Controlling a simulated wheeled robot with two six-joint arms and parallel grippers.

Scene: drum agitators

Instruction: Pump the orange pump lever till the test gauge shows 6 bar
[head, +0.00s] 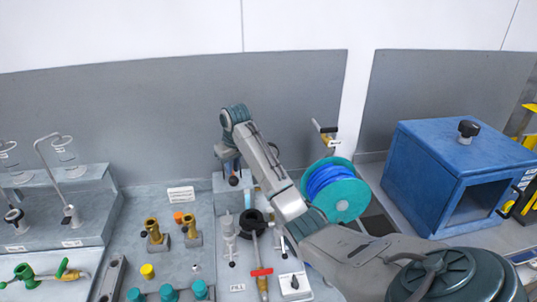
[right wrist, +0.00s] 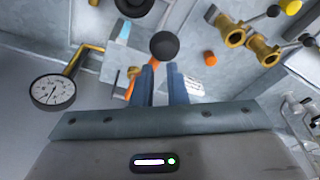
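My right gripper (head: 230,168) reaches down at the back of the bench. In the right wrist view its two blue-grey fingers (right wrist: 161,82) stand apart, with nothing visible between them. A dark ball knob (right wrist: 164,45) shows just beyond the fingertips; it also shows under the gripper in the head view (head: 234,180). I cannot tell whether they touch. A narrow orange part (right wrist: 130,82), possibly the pump lever, shows left of the fingers, mostly hidden. A round white gauge (right wrist: 52,92) on a brass pipe has a dark needle; its figures are too small to read. My left gripper is not in view.
A teal reel with blue hose (head: 336,188) stands beside my right arm. A blue open-fronted box (head: 462,175) is at the right. Brass fittings (head: 154,230) stand left of the gripper. A grey stepped stand (head: 85,215) with glassware is at far left.

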